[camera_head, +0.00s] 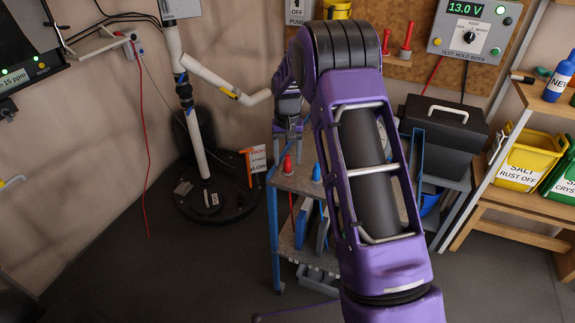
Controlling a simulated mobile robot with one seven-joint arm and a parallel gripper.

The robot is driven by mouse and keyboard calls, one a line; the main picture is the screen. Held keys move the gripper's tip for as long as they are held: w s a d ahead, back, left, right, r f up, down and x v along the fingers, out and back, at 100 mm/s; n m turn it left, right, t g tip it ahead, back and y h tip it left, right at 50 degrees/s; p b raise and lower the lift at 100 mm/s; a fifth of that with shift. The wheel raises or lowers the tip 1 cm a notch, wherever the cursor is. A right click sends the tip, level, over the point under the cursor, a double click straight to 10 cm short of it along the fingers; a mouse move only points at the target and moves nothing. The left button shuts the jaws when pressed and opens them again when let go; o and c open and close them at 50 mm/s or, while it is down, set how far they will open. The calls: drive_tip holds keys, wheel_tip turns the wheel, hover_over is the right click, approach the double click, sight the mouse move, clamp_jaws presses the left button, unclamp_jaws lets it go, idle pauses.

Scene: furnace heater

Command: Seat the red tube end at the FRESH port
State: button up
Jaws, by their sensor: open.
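A thin red line (146,140), which looks like a tube, hangs from a small grey box (133,48) on the left wall. Its lower end (148,235) dangles free near the floor. A FRESH port label cannot be made out; I cannot tell which fitting it is. My gripper (289,135) is small in view, pointing down above the back left of the blue-framed cart, far right of the red line. It is open and nothing shows between its fingers. My arm hides part of the cart.
The cart (273,240) carries red-tipped (287,165) and blue-tipped (316,173) items. A black case (440,135) stands right. The left floor is clear.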

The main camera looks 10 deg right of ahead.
sight(288, 156)
drive_tip(key=shift+f, duration=0.15)
clamp_jaws()
idle(0.4)
wheel_tip(288, 156, up, 10)
drive_tip(key=shift+p, duration=0.55)
drive_tip(key=c, duration=0.7)
unclamp_jaws()
clamp_jaws()
